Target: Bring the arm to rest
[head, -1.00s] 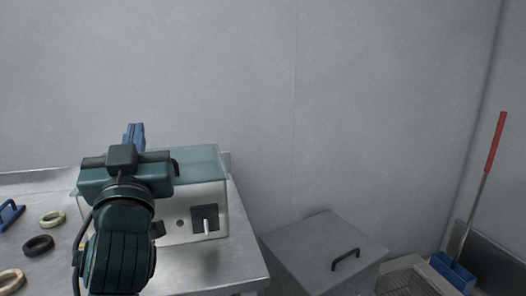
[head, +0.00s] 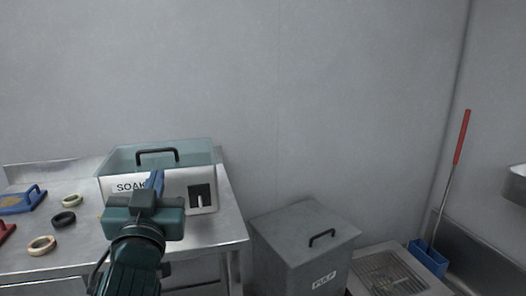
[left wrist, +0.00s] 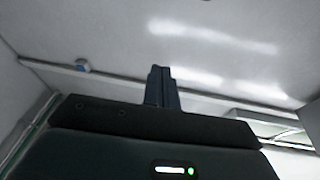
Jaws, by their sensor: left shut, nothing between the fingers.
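My left gripper (head: 155,181) is in front of the soak box in the head view, its blue fingers together with nothing between them. The fingers also show shut in the left wrist view (left wrist: 161,84), against a pale ceiling-like surface with bright streaks. The left arm comes up from the bottom of the head view and hides part of the box front and the table. My right gripper does not show.
The soak box (head: 190,178), with a clear lid and black handle, stands on the metal table (head: 205,232). Several rings, one black (head: 62,219), lie at left near a blue tool (head: 20,201).

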